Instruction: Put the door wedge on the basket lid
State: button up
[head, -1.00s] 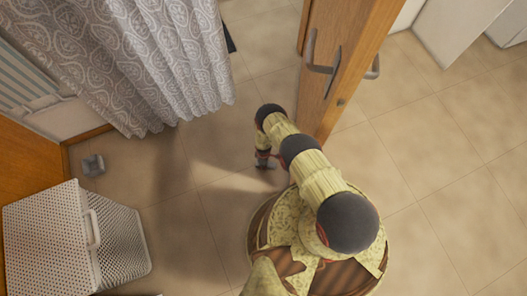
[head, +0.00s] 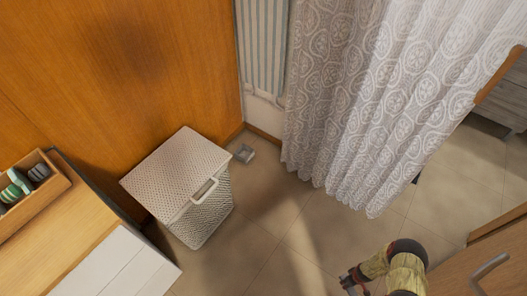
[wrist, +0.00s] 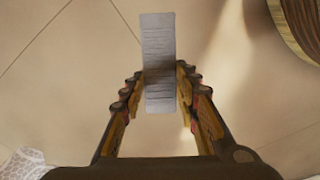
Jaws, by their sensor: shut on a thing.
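The door wedge is a grey, ribbed, tapering block (wrist: 158,50) in the wrist view. My gripper (wrist: 160,85) is shut on it, with a finger on each side, and the wedge sticks out beyond the fingertips over the tiled floor. In the head view my gripper (head: 349,281) is at the bottom right, low in the picture, and the wedge cannot be made out there. The basket lid (head: 175,165) is the flat, pale woven top of a white laundry basket (head: 205,215). The lid is closed and bare, to the left of and apart from my gripper.
A patterned curtain (head: 370,90) hangs at the upper right. A wooden cabinet (head: 80,235) with a tray (head: 45,195) stands at the left. A door (head: 495,262) is at the lower right. Floor between basket and gripper is clear.

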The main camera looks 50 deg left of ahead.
aim_at(173, 166)
jog(key=u, duration=2.5)
